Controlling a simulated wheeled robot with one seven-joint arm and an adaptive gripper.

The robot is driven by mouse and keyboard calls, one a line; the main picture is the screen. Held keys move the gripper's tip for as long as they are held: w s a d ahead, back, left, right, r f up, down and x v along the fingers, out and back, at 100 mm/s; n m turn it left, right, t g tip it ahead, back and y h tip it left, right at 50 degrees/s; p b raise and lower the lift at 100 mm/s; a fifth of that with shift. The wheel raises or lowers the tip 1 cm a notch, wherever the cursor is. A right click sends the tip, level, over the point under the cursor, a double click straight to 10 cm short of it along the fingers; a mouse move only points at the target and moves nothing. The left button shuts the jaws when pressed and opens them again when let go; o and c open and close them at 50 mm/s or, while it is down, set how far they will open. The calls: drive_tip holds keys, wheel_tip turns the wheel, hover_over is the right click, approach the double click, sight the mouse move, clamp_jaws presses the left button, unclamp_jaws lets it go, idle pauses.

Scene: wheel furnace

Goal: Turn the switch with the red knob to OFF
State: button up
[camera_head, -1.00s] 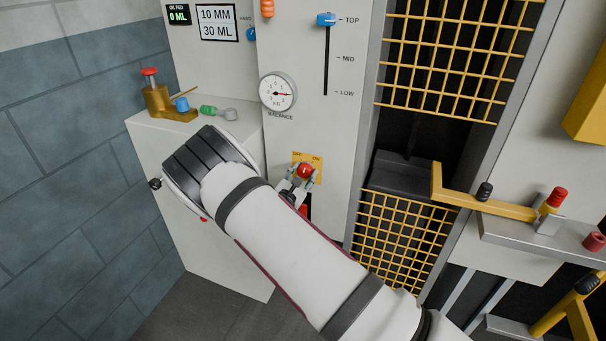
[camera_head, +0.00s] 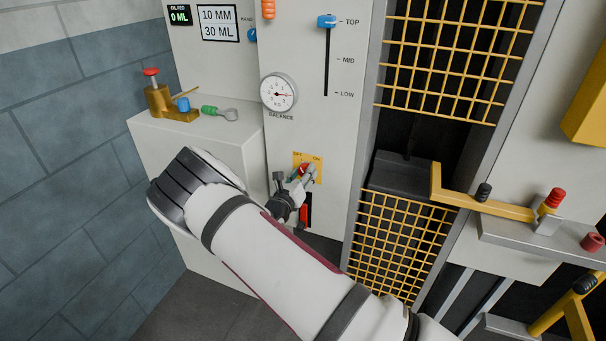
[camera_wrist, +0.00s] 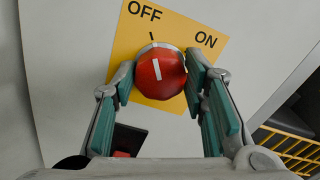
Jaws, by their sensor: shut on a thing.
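The red knob (camera_wrist: 160,75) sits on a yellow plate (camera_wrist: 190,20) marked OFF at upper left and ON at right in the wrist view. Its white line points up, roughly at a black tick just below the word OFF. My gripper (camera_wrist: 160,82) has one finger on each side of the knob and is shut on it. In the head view, the plate (camera_head: 317,168) is on the pale panel, and my gripper (camera_head: 303,175) reaches the knob from the lower left, partly hiding it.
A black-and-red switch (camera_head: 305,210) sits just below the plate. Above are the balance dial (camera_head: 278,94) and a blue-handled slider (camera_head: 326,20). A pale cabinet (camera_head: 200,135) stands left, with a brass device (camera_head: 168,105) on top. A yellow grid (camera_head: 400,240) is right.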

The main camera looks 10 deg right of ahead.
drive_tip(key=shift+n, duration=0.4)
drive_tip(key=o, duration=1.1)
drive_tip(key=shift+o, duration=0.2)
drive_tip(key=v, duration=1.2)
